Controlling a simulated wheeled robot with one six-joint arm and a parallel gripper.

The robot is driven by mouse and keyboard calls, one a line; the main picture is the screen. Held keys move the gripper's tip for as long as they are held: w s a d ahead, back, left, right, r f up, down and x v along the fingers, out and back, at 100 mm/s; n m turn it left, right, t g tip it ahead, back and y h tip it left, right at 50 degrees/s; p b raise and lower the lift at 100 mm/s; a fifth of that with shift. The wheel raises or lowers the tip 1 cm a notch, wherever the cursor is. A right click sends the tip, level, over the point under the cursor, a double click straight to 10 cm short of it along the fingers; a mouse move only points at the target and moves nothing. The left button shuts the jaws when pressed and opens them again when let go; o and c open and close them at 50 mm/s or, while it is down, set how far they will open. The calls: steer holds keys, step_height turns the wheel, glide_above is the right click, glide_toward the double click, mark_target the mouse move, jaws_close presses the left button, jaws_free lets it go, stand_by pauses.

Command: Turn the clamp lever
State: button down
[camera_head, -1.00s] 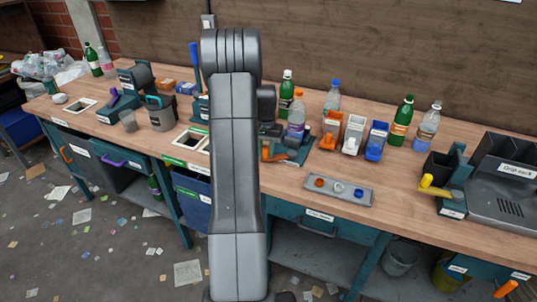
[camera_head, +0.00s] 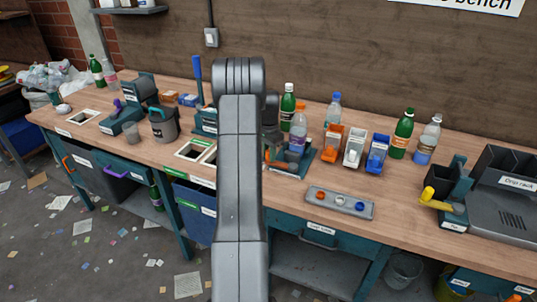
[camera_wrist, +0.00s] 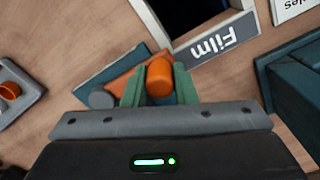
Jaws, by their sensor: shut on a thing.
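The orange clamp lever (camera_wrist: 158,78) shows end-on in the wrist view, between the two green fingers of my gripper (camera_wrist: 158,88). The gripper is shut on it. The clamp's teal base (camera_wrist: 100,75) lies behind, with an orange bar (camera_wrist: 123,80) and a grey round part (camera_wrist: 102,98) to the left of the fingers. In the head view the teal clamp base (camera_head: 307,163) stands on the bench just right of my arm, with a purple-labelled bottle (camera_head: 299,130) at it.
A bench opening with a "Film" label (camera_wrist: 222,38) lies close beyond the fingers. A teal block (camera_wrist: 292,85) is at right. In the head view, orange, white and blue dispensers (camera_head: 354,146) stand right of the clamp, and a button panel (camera_head: 339,202) lies in front.

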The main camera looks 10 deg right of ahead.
steer(key=shift+w+r, duration=0.1)
stand_by(0.3)
steer(key=c, duration=1.2)
jaws_free()
steer(key=shift+o, duration=0.2)
step_height(320, 180, up, 14)
steer(key=shift+b, duration=0.45)
steer(key=shift+f, duration=0.2)
step_height(320, 180, down, 14)
steer(key=shift+r+p, duration=0.1)
steer(key=shift+p, duration=0.35)
steer(key=shift+r, duration=0.1)
